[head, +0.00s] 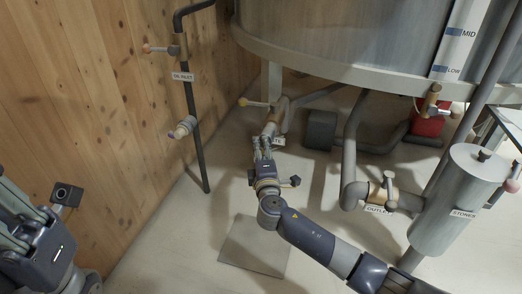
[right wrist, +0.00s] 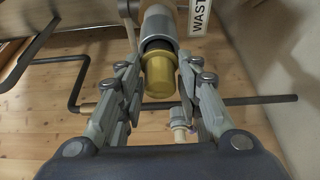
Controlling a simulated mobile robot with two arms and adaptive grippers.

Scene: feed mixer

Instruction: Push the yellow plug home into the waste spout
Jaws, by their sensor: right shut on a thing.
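The yellow plug (right wrist: 158,74) sits between the fingers of my right gripper (right wrist: 160,80) in the right wrist view. My right gripper is shut on it. The plug is in line with the waste spout (right wrist: 160,24) and its far end meets the spout's dark mouth. Part of the yellow body stands out of the mouth; how deep it sits I cannot tell. In the head view my right gripper (head: 264,143) is at the spout (head: 275,117) below the tank, and hides the plug. My left gripper (head: 10,215) is partly in view at the left edge, away from the spout; its jaw opening is unclear.
A white waste label (right wrist: 200,17) hangs beside the spout. A valve with a yellow-ended lever (head: 255,103) is just above. The big tank (head: 340,50) overhangs the spout. A dark oil pipe (head: 190,110) stands by the wooden wall. The outlet pipe (head: 350,150) is to the right.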

